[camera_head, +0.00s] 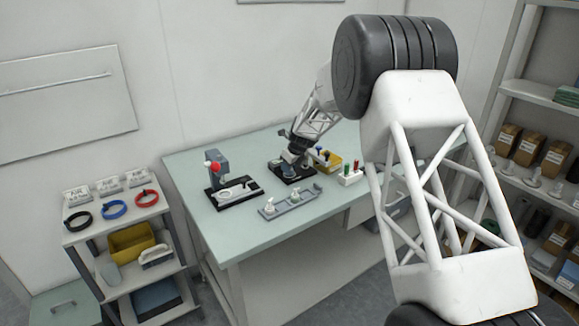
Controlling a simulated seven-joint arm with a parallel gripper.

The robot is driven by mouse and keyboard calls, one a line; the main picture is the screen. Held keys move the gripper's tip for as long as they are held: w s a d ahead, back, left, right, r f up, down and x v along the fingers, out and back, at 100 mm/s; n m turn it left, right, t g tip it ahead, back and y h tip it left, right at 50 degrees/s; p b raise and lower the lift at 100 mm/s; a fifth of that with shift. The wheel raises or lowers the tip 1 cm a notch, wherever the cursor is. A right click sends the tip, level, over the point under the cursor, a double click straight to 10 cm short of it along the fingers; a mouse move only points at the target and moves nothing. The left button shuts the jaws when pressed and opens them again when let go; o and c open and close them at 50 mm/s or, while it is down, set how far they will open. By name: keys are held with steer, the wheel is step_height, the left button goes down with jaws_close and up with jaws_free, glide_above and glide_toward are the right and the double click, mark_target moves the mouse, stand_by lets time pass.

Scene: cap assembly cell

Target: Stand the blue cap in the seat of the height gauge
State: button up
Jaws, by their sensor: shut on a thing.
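My gripper (289,165) is at the back middle of the green table, pointing down over a black base plate (305,176). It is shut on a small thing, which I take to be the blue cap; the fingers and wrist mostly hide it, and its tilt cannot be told. The black plate carries small greyish round parts and seems to be the height gauge. Its seat is hidden or too small to make out. Whether the held piece touches the plate cannot be told.
A press with a red knob (213,169) stands left on the table. A grey tray (296,202) with white pieces lies in front. A yellow bin (333,161) and a white block (350,179) with red and green pieces stand right. The table's front left is clear.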

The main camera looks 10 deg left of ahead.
steer(key=shift+f, duration=0.1)
steer(key=o, duration=0.7)
steer(key=shift+r, duration=3.55)
